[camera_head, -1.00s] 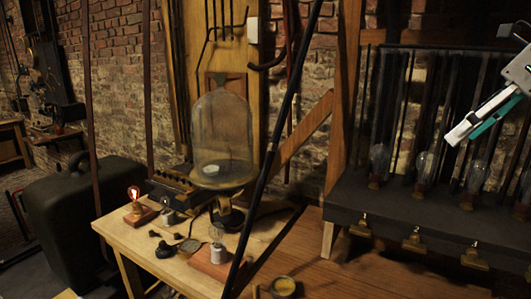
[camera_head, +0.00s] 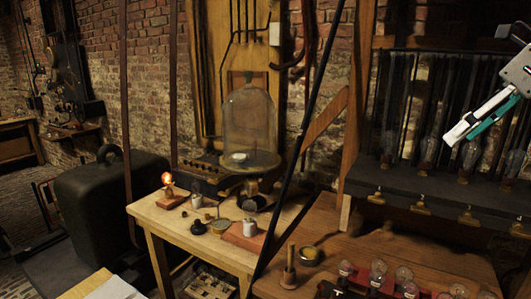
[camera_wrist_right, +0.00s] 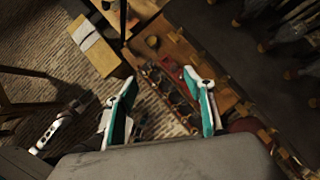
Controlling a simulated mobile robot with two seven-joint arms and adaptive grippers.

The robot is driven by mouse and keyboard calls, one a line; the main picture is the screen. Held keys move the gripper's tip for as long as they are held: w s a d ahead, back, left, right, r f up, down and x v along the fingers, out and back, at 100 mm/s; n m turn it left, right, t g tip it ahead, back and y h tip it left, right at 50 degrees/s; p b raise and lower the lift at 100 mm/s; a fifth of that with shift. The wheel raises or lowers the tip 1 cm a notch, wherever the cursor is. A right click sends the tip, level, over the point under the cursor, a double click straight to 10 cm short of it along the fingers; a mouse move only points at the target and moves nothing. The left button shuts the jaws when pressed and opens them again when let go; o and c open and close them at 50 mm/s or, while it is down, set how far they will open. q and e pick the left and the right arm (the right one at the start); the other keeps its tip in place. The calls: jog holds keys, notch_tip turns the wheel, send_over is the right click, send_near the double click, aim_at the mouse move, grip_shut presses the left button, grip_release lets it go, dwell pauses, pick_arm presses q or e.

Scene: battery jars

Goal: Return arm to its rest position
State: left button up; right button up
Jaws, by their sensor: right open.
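My right gripper (camera_head: 462,132) hangs at the upper right of the head view, with white and teal fingers pointing down and left. In the right wrist view its two fingers (camera_wrist_right: 162,80) stand apart with nothing between them, so it is open and empty. In the head view it appears in front of the dark rack (camera_head: 440,190) with glass bulbs. My left gripper does not show in the head view. A white and black part (camera_wrist_right: 58,128) shows at the left of the wrist view; I cannot tell what it is.
A wooden table (camera_head: 205,245) carries a glass bell jar (camera_head: 250,122), a lit bulb (camera_head: 168,182) and small parts. A bench (camera_head: 345,255) at the front right holds several bulbs (camera_head: 378,272). A dark case (camera_head: 110,205) stands left. A slanted dark rod (camera_head: 300,140) crosses the view.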

jog(key=a+f+m+g+y, duration=0.1)
jog(key=a+f+y, duration=0.55)
jog(key=a, duration=0.55)
jog(key=a+f+m+g+y, duration=0.1)
jog(key=a+f+y, duration=0.5)
jog(key=a, duration=0.5)
jog(key=a+f+m+g+y, duration=0.15)
jog(key=a+f+y, duration=0.25)
jog(key=a+f, duration=0.6)
jog(key=d+f+m+t+h, duration=0.45)
jog(key=f+m+t, duration=0.25)
jog(key=f+m, duration=0.45)
jog(key=d+f+m+t+h, duration=0.4)
jog(key=f+m+t+h, duration=0.2)
jog(key=f+m+t, duration=0.5)
jog(key=s+d+f+m+g+h, duration=0.3)
jog(key=s+f+m+g, duration=0.2)
jog(key=s+f, duration=0.4)
jog(key=s+d+f+m+g+h, duration=0.3)
jog(key=s+f, duration=0.7)
jog(key=f, duration=0.4)
jog(key=m+g+h, duration=0.1)
jog(key=m+g, duration=0.1)
jog(key=m, duration=0.1)
jog(key=shift+s+d+f+m, duration=0.25)
jog(key=shift+d+f+m, duration=0.05)
jog(key=shift+d+f, duration=0.05)
